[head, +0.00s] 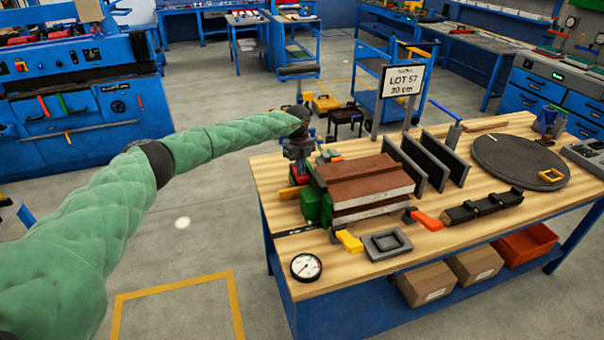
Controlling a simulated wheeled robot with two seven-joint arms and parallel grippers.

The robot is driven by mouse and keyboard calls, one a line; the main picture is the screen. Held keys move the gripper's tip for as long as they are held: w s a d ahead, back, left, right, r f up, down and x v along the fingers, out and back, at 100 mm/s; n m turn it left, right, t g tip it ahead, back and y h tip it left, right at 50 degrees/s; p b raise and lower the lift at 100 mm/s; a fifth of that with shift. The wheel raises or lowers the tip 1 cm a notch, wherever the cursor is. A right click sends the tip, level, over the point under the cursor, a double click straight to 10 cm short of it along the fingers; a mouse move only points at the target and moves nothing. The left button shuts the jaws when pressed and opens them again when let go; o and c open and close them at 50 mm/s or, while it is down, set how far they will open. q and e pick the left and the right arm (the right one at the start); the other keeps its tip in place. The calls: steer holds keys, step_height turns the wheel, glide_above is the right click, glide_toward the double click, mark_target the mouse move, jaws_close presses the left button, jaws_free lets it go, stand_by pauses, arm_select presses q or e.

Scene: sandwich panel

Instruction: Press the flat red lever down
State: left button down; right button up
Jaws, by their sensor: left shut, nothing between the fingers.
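A flat orange-red lever (427,220) sticks out at the front right corner of the panel stack, low over the bench top. A smaller red part (300,181) shows at the stack's back left, just below my left gripper (300,172); I cannot tell whether it is a lever. My left gripper is shut and empty, pointing down beside the stack's left end. Contact with the parts below it cannot be made out. The panel stack (368,180) has brown and pale layers and a green block (313,205) at its left end. My right gripper is out of view.
A yellow lever (349,241), a grey tray (388,244) and a dial gauge (306,267) lie along the bench's front. Dark upright plates (445,158) and a sign (403,81) stand behind the stack. A round grey turntable (520,162) lies at the right.

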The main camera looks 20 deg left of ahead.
arm_select(q)
steer(key=shift+f, duration=0.65)
steer(key=shift+a, duration=0.1)
steer(key=shift+w+a+r+b, duration=0.25)
steer(key=shift+w+a+b, duration=0.2)
steer(key=shift+a, duration=0.15)
steer(key=shift+w+a+r+b, duration=0.25)
steer(key=shift+w+a+b, duration=0.2)
steer(key=shift+a, duration=0.1)
steer(key=shift+r, duration=0.1)
steer(key=shift+r, duration=0.1)
